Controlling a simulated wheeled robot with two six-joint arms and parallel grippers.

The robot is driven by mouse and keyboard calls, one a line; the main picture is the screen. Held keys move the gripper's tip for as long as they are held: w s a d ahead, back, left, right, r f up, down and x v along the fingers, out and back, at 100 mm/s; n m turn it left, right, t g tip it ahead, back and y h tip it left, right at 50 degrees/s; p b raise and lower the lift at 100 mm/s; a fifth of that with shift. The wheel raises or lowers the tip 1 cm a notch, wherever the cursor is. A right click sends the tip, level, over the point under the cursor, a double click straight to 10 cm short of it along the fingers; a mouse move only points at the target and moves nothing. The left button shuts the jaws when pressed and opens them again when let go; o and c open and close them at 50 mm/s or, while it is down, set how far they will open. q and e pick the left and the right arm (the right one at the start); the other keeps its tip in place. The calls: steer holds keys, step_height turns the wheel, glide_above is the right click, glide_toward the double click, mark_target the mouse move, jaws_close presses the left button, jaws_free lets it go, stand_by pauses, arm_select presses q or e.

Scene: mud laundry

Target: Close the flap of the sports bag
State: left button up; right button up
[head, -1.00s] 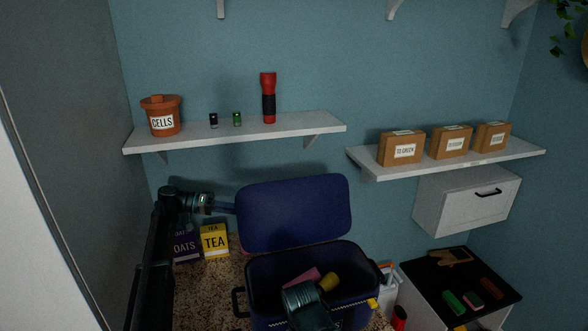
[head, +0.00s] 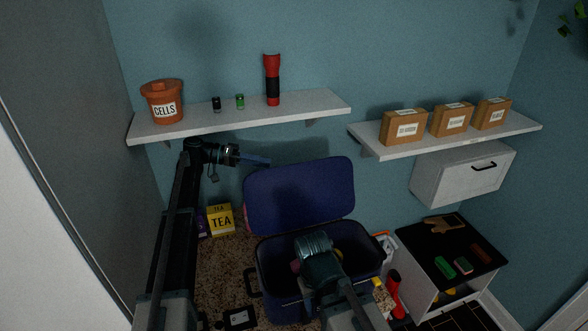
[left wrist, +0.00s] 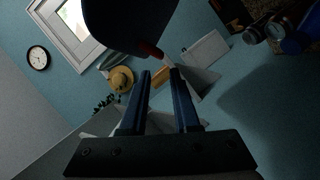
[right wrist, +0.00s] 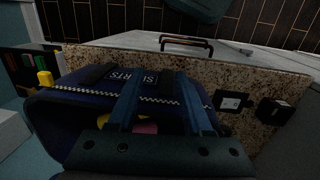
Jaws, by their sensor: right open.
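The navy sports bag (head: 372,262) stands on the speckled counter with its flap (head: 300,195) raised upright at the back. My left gripper (head: 266,162) is open and empty, just above the flap's upper left corner; contact cannot be told. Its fingers show apart in the left wrist view (left wrist: 161,75), below a large dark shape that may be the flap. My right gripper is over the bag's opening, its fingers hidden in the head view. In the right wrist view (right wrist: 160,85) they are open before the bag's checker-trimmed edge (right wrist: 185,104), with yellow and pink items inside.
A shelf (head: 200,127) with a pot and flashlight hangs above my left gripper. A tea box (head: 220,219) stands left of the bag. A red bottle (head: 393,290) is close on its right. A black-topped cabinet (head: 420,244) is further right.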

mark_target(294, 168)
arm_select(q)
steer(key=b+x, duration=0.2)
steer(key=x, duration=0.8)
steer(key=shift+d+f, duration=0.1)
steer(key=shift+d, duration=0.25)
jaws_close()
stand_by(0.9)
